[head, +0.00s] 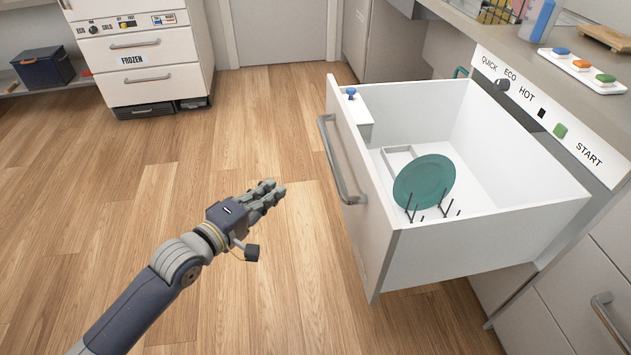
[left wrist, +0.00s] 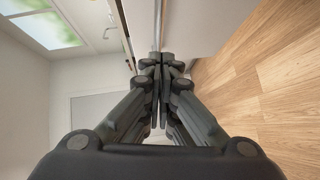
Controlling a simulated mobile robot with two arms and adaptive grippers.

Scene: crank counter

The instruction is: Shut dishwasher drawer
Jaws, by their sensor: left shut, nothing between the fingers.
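The dishwasher drawer (head: 480,245) is pulled well out from the counter on the right in the head view. It is white inside, with a grey bar handle (head: 341,165) on its front. A teal plate (head: 424,182) stands tilted in a dark rack inside it. My left gripper (head: 280,190) is shut and empty, in the air to the left of the drawer front and apart from the handle. In the left wrist view its closed fingers (left wrist: 160,65) point toward a pale surface with a thin bar. My right gripper is not in view.
The control panel (head: 548,115) with a dark knob and a green START button runs above the drawer. A white freezer unit (head: 135,60) stands at the back left, beside a blue box (head: 43,68). The wooden floor (head: 130,200) around my left arm is clear.

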